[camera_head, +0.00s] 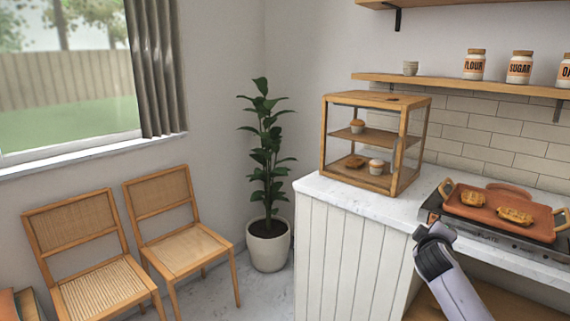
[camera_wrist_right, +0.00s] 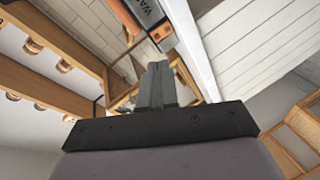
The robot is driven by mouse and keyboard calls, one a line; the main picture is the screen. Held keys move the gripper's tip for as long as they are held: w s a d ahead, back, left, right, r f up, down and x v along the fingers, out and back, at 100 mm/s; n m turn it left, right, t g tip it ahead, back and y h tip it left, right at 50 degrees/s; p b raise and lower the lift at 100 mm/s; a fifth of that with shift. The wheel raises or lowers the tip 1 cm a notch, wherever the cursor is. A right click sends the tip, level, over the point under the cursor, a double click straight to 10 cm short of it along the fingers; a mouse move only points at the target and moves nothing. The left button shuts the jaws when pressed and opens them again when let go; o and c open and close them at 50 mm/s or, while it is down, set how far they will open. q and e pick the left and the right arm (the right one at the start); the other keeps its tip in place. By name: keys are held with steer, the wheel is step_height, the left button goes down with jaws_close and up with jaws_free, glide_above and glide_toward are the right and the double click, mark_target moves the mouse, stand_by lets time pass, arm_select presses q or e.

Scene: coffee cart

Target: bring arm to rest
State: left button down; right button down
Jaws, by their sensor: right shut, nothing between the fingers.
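My right arm comes in at the lower right of the head view, with a dark wrist and gripper (camera_head: 433,243) in front of the counter edge. In the right wrist view my right gripper (camera_wrist_right: 158,85) has its two fingers together, with nothing between them. My left gripper is not in view.
A white marble counter (camera_head: 345,196) carries a wooden display case (camera_head: 372,185) with pastries and a warmer (camera_head: 490,240) with an orange tray (camera_head: 480,212). A shelf (camera_head: 450,82) holds jars. Two chairs (camera_head: 180,250) and a potted plant (camera_head: 268,245) stand left on open floor.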

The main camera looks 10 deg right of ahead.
steer(key=w+a+r+m+t+y, duration=0.1)
steer(key=w+a+m+t+y, duration=0.15)
steer(key=a+y, duration=0.2)
steer(key=w+a+r+m+t+y, duration=0.1)
steer(key=a+r+t+y, duration=0.15)
steer(key=a, duration=0.35)
steer(key=s+a+f+g+y, duration=0.1)
steer(key=s+a+f, duration=0.2)
steer(key=s+f, duration=0.3)
steer(key=s+a+f+n+g+y, duration=0.1)
steer(key=s+a+f, duration=0.25)
steer(key=f, duration=0.35)
steer(key=s+a+f+g+y, duration=0.1)
steer(key=s+a+f, duration=0.1)
steer(key=s+f, duration=0.4)
steer(key=s+a+f+g, duration=0.2)
steer(key=s+f, duration=0.3)
steer(key=s, duration=0.6)
steer(key=s+a+f+g+y, duration=0.1)
steer(key=s+a+f, duration=0.4)
steer(key=s, duration=0.5)
steer(key=shift+s+a+m+g, duration=0.2)
steer(key=shift+s+m+g, duration=0.2)
steer(key=shift+m, duration=0.05)
steer(key=shift+d, duration=0.1)
